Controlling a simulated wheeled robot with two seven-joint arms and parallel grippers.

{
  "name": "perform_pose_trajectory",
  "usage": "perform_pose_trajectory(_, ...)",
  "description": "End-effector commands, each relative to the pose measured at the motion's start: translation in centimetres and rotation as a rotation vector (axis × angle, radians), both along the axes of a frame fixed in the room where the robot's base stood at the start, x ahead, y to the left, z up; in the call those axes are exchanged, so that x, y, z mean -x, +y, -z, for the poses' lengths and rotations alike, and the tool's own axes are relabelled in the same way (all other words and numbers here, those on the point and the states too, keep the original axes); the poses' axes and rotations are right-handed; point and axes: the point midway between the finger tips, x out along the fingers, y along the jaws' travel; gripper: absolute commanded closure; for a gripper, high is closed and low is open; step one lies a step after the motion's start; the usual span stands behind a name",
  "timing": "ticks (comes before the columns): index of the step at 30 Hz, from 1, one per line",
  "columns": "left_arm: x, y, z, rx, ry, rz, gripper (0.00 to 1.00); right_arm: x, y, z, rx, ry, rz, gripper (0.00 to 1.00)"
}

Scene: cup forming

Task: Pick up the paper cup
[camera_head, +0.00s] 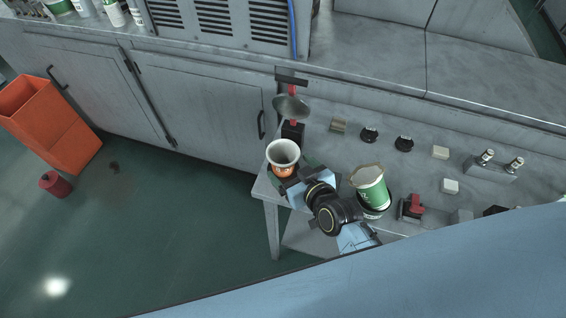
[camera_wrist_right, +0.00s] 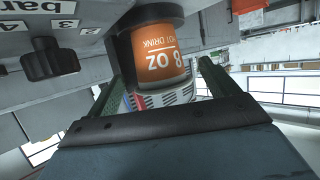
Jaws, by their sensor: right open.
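The paper cup (camera_head: 283,156) is white inside with an orange band, and stands at the left end of the grey bench in the head view. In the right wrist view the orange cup (camera_wrist_right: 158,58), marked "8 OZ HOT DRINK", appears between the two green fingers. My right gripper (camera_wrist_right: 158,88) is open, with a finger on each side of the cup; I cannot tell whether they touch it. In the head view my right gripper (camera_head: 284,178) is at the cup's lower side, its fingers partly hidden by the cup. My left gripper is not in view.
A green-and-white cup (camera_head: 371,188) stands right of my right wrist. A metal funnel-like dish (camera_head: 291,106) with red parts stands behind the paper cup. Black knobs (camera_head: 369,134) and buttons line the bench. An orange bin (camera_head: 50,125) is on the floor at left.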

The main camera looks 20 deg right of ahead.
Motion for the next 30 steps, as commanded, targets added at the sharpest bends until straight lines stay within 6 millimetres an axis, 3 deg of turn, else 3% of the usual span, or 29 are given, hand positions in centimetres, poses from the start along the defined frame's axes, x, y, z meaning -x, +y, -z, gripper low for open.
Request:
perform_pose_trajectory(15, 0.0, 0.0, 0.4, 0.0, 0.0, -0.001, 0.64, -4.7, 0.9, 2.3, -0.002, 0.002, 0.0, 0.14)
perform_pose_trajectory(24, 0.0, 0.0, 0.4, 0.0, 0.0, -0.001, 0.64, -5.1, 1.0, 2.5, -0.001, 0.001, -0.001, 0.14)
perform_pose_trajectory(30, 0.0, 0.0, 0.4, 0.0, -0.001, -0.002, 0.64, -5.1, 1.0, 2.5, -0.001, 0.001, -0.001, 0.37)
